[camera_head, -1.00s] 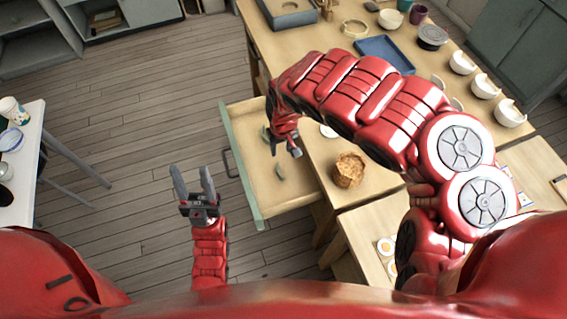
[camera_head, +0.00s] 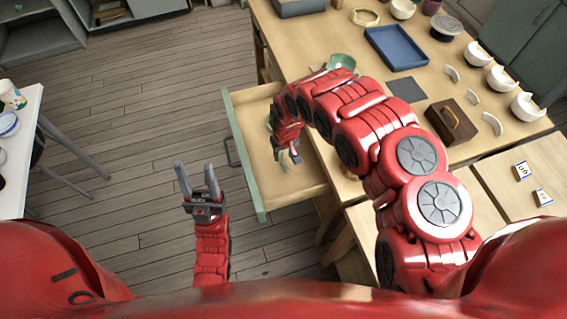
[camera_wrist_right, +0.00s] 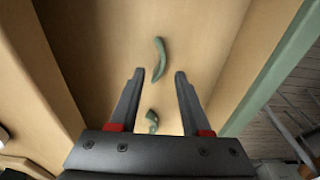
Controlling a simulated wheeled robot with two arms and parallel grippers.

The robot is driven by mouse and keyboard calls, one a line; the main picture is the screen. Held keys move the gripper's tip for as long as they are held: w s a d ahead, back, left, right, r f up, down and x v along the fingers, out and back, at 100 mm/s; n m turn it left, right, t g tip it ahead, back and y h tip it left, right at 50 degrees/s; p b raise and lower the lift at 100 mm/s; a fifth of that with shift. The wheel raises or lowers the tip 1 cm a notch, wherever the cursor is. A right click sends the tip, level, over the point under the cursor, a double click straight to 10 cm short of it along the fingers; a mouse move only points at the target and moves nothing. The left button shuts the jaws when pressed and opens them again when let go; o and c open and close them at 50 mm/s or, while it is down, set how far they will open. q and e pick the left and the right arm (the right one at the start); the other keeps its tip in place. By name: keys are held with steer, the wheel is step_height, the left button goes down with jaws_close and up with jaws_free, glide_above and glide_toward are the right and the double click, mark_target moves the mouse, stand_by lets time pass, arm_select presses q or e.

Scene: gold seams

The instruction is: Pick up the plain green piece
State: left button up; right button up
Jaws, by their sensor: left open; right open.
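Two green pieces lie in the open drawer, apart from each other. In the right wrist view a long curved green piece (camera_wrist_right: 160,52) has its near end between my fingertips, and a smaller green piece (camera_wrist_right: 152,118) lies nearer the palm. I see no gold on either, but cannot tell for sure which is the plain one. My right gripper (camera_head: 290,160) is open over the drawer; its fingers also show in the right wrist view (camera_wrist_right: 158,72). I cannot tell its exact height above the pieces. My left gripper (camera_head: 195,167) is open and empty, over the floor left of the drawer.
The drawer's green front (camera_head: 245,160) and wooden side walls surround the right gripper. On the table are a blue tray (camera_head: 397,48), a green bowl (camera_head: 341,62), a wooden box with a handle (camera_head: 453,122) and white broken bowls (camera_head: 501,78). My right arm hides part of the table.

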mark_target(282, 162)
steer(key=f, duration=0.3)
steer(key=shift+a+f+p, duration=0.1)
steer(key=shift+a+p, duration=0.15)
steer(key=shift+p, duration=0.1)
steer(key=shift+d+f, duration=0.1)
steer(key=shift+f, duration=0.55)
jaws_close()
